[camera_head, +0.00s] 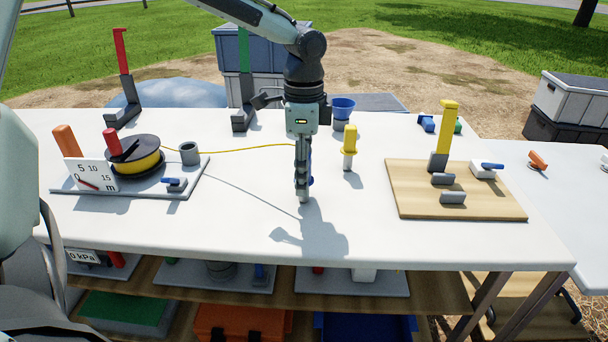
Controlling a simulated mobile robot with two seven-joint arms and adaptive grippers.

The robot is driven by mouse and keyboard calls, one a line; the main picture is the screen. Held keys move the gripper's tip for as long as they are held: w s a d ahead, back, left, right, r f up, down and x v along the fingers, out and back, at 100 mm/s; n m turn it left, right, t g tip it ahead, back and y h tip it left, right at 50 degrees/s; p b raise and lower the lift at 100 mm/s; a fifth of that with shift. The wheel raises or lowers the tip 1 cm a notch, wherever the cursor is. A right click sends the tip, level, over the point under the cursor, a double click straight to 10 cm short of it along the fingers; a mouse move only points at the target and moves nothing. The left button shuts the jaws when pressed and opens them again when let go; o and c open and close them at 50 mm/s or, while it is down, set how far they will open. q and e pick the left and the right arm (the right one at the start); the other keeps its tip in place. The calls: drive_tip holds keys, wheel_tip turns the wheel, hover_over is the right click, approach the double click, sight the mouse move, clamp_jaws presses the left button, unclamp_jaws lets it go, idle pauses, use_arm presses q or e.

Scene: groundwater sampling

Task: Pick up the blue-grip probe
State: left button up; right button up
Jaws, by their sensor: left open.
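My left gripper (303,196) hangs down over the middle of the white table, seen edge-on, with its jaws open. A blue piece, likely the blue-grip probe (311,181), shows as a thin strip just behind and to the right of the fingers. The fingers hide most of it, so I cannot tell whether they touch it. A similar yellow-grip probe (350,146) stands upright to the right of the gripper. My right gripper is not in view.
A cable reel (140,155) stands on a grey board at left; its yellow line runs toward the gripper. A blue cup (342,109) is behind. A wooden board (410,190) with a yellow-handled upright is at right. The table's front middle is clear.

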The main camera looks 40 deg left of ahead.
use_arm(q)
drive_tip(key=shift+f, duration=0.15)
drive_tip(key=c, duration=1)
